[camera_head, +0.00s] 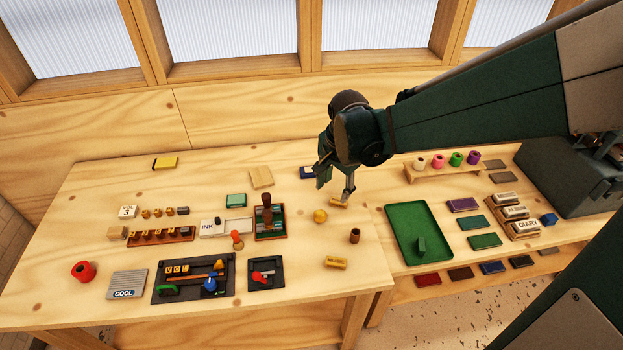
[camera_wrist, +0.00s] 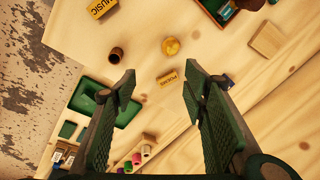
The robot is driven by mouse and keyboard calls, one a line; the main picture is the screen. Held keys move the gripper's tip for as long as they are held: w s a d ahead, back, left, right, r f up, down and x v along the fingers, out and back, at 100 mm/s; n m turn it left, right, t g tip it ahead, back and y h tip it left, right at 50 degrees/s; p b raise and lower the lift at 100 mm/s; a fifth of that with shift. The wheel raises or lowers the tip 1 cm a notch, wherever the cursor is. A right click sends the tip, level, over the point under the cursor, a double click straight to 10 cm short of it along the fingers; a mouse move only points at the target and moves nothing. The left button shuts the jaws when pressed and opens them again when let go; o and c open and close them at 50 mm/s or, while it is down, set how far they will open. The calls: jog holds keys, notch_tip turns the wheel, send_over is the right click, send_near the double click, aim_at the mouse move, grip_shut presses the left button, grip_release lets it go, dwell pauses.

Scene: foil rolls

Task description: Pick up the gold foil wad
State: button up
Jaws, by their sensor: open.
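The gold foil wad (camera_head: 320,216) is a small shiny yellow ball on the bare wooden table. It also shows in the wrist view (camera_wrist: 171,46), beyond my fingertips and roughly in line with the gap between them. My gripper (camera_head: 335,188) is open and empty above the table, behind the wad as the head camera sees it. In the wrist view my gripper (camera_wrist: 160,76) has its two green padded fingers wide apart. Nothing hides the wad in either view.
A small yellow lettered block (camera_head: 339,203) lies just behind the wad, near my fingertips. A brown cup (camera_head: 354,236) stands to its right, and another yellow block (camera_head: 336,263) lies in front. A green tray (camera_head: 395,240) is farther right. A stamp box (camera_head: 270,236) is left.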

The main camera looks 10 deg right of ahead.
aim_at(322, 212)
jog(key=w+f+m, duration=0.1)
jog(key=f, duration=0.2)
jog(key=w+a+f+m+g, duration=0.1)
jog(key=w+f, duration=0.1)
jog(key=f, duration=0.1)
jog(key=w+a+f+m, duration=0.1)
jog(key=f, duration=0.2)
jog(key=shift+w+a+g, duration=0.1)
jog(key=shift+w+g, duration=0.15)
jog(key=shift+g, duration=0.05)
jog(key=shift+w+a+f+m, duration=0.15)
jog(key=shift+f+m, duration=0.25)
jog(key=shift+f, duration=0.25)
jog(key=shift+f, duration=0.1)
jog(key=shift+f, duration=1.2)
jog(key=shift+f, duration=2.6)
jog(key=shift+c, duration=0.6)
jog(key=c, duration=0.7)
